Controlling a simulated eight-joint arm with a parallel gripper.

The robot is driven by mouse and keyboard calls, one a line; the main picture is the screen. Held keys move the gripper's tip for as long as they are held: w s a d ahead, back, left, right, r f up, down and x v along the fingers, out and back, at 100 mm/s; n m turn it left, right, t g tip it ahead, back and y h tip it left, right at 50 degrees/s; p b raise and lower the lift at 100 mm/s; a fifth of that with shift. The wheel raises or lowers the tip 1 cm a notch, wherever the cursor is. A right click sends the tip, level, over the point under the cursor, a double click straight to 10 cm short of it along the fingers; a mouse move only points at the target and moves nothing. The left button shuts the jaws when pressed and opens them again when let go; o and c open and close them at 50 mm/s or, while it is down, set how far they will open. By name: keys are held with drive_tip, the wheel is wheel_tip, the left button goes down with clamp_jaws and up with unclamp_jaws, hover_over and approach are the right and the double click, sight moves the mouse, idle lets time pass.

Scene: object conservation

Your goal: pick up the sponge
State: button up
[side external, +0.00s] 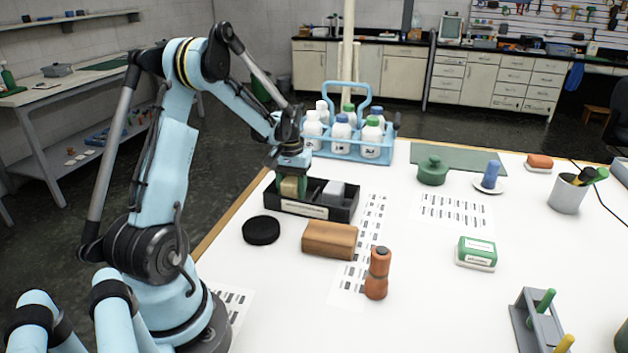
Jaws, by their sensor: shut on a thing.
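My gripper (291,176) points down into the left part of a black tray (330,212) with a white label on its front. It is shut on a small tan-yellow block with green at its sides, which looks like the sponge (289,188). The sponge's lower part is hidden behind the tray's front wall, so I cannot tell whether it touches the tray floor.
Behind the tray stands a blue bottle carrier (378,153) with several white bottles. In front are a black disc (261,230), a brown block (329,240) and an orange-brown upright piece (377,273). A green-and-white box (476,252) lies to the right, with clear white table around it.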

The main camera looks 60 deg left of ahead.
sight(291, 179)
drive_tip(key=shift+c, duration=0.8)
drive_tip(key=shift+r, duration=0.1)
drive_tip(key=shift+r, duration=0.55)
wheel_tip(291, 179, up, 2)
drive_tip(key=shift+r, duration=0.25)
drive_tip(key=w+d+r, duration=0.2)
drive_tip(key=d+r, duration=0.5)
drive_tip(key=d, duration=0.4)
drive_tip(key=shift+d, duration=0.25)
drive_tip(key=shift+r, duration=0.1)
